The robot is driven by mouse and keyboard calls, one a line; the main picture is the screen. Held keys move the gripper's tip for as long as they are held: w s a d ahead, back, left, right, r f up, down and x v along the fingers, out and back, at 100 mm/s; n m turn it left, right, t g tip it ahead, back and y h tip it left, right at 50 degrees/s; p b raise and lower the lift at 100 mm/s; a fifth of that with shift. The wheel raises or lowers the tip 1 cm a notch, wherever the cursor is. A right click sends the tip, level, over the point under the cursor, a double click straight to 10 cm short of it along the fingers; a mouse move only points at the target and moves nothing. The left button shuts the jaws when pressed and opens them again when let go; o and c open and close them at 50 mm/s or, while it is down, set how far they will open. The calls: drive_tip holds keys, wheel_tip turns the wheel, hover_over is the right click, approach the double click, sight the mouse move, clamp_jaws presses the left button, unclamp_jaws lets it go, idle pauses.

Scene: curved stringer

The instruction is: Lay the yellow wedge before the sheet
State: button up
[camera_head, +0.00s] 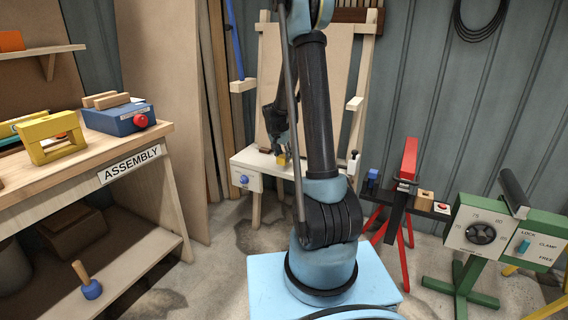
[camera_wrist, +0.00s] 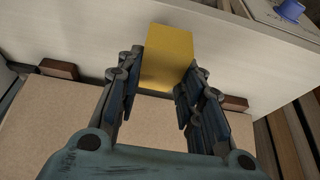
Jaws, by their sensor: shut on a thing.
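The yellow wedge (camera_wrist: 168,52) shows as a yellow block between my fingers in the wrist view. In the head view it is a small yellow patch (camera_head: 282,160) at the pale bench top. My gripper (camera_wrist: 160,82) is shut on the wedge, one finger along each side. In the head view my gripper (camera_head: 280,152) is partly hidden behind my arm. The tan sheet (camera_head: 273,80) stands upright at the back of the bench. It fills the lower left of the wrist view (camera_wrist: 55,130). I cannot tell whether the wedge touches the bench.
Two brown blocks (camera_wrist: 58,69) (camera_wrist: 236,103) sit by the sheet's edge, either side of my gripper. The assembly table (camera_head: 100,165) is left; a red stand (camera_head: 408,160) and green machine (camera_head: 490,235) are right.

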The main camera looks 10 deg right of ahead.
sight(283, 156)
drive_tip(key=shift+f, duration=1.85)
drive_tip(key=o, duration=1.1)
drive_tip(key=shift+c, duration=0.2)
drive_tip(key=v, duration=1.2)
drive_tip(key=s+d+r+n, duration=0.2)
drive_tip(key=s+r, duration=0.3)
drive_tip(key=s, duration=0.6)
drive_tip(key=s+f+n+y, duration=0.1)
drive_tip(key=s+f+n, duration=0.1)
drive_tip(key=s, duration=1.2)
drive_tip(key=s+f+n+g+y, duration=0.1)
drive_tip(key=s+f+n, duration=0.1)
drive_tip(key=s, duration=1.3)
drive_tip(key=shift+s+d+f+n+y, duration=0.2)
drive_tip(key=shift+s+d+n+y, duration=0.1)
drive_tip(key=shift+d+n, duration=0.3)
